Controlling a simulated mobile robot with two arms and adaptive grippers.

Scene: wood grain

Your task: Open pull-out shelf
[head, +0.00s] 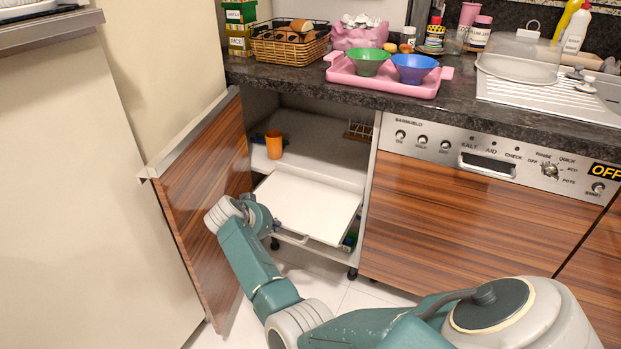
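The pull-out shelf (312,203) is a white flat board low inside the open cabinet below the counter. Its front part appears to stick out of the cabinet opening. My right gripper (275,225) is at the shelf's front left corner, small and mostly hidden by my wrist. I cannot tell whether its fingers touch the shelf or whether they are open or shut. My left gripper is not in view.
The wood-grain cabinet door (203,165) stands open on the left, close to my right wrist. An orange cup (274,144) stands on a fixed shelf above. A dishwasher (470,220) is to the right. Bowls on a pink tray (395,84) are on the counter.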

